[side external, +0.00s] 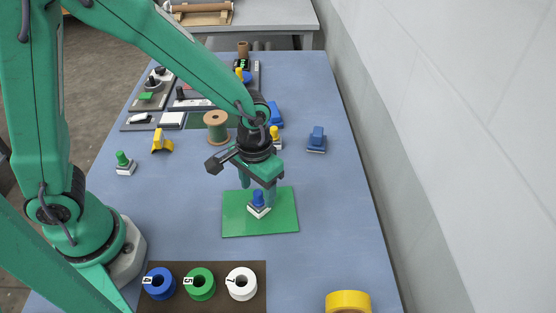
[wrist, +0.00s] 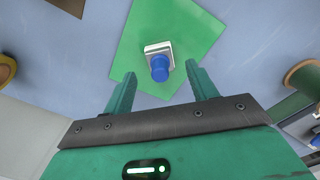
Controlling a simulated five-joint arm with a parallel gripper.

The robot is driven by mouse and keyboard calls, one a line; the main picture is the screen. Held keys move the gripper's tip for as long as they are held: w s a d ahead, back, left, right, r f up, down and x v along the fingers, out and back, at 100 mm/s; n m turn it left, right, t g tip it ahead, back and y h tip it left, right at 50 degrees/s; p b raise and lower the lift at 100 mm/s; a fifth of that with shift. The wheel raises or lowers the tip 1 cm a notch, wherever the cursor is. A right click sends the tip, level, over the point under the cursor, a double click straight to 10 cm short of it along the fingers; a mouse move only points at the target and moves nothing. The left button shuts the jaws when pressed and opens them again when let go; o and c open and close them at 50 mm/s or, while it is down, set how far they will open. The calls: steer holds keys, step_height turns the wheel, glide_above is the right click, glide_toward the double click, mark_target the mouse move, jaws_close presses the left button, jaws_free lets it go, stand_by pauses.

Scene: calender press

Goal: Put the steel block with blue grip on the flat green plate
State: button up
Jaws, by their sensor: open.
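The steel block with blue grip (side external: 259,205) stands upright on the flat green plate (side external: 236,222), near the plate's middle. In the wrist view the block (wrist: 159,62) lies just beyond my fingertips, with bare green plate (wrist: 195,30) around it. My gripper (side external: 258,190) is above the plate at the block. In the wrist view my gripper (wrist: 161,82) has its two fingers spread apart, with nothing between them that I can see as held.
Blue, green and white rings (side external: 202,283) sit on a brown board at the front. A yellow ring (side external: 348,302) is at front right. A spool (side external: 216,126), a yellow piece (side external: 162,141) and a blue-topped block (side external: 317,140) stand farther back. The table right of the plate is clear.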

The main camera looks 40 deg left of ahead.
mark_target(256, 191)
step_height(256, 191, up, 8)
steer(key=shift+r, duration=0.25)
stand_by(0.7)
steer(key=s+a+r+t, duration=0.2)
steer(key=s+a+r, duration=0.2)
steer(key=a, duration=0.3)
steer(key=s+a+r+t, duration=0.3)
steer(key=s+a+r, duration=0.2)
steer(key=a+r, duration=0.1)
steer(key=shift+a+r+t, duration=0.3)
steer(key=shift+a+r, duration=0.05)
steer(key=shift+a, duration=0.4)
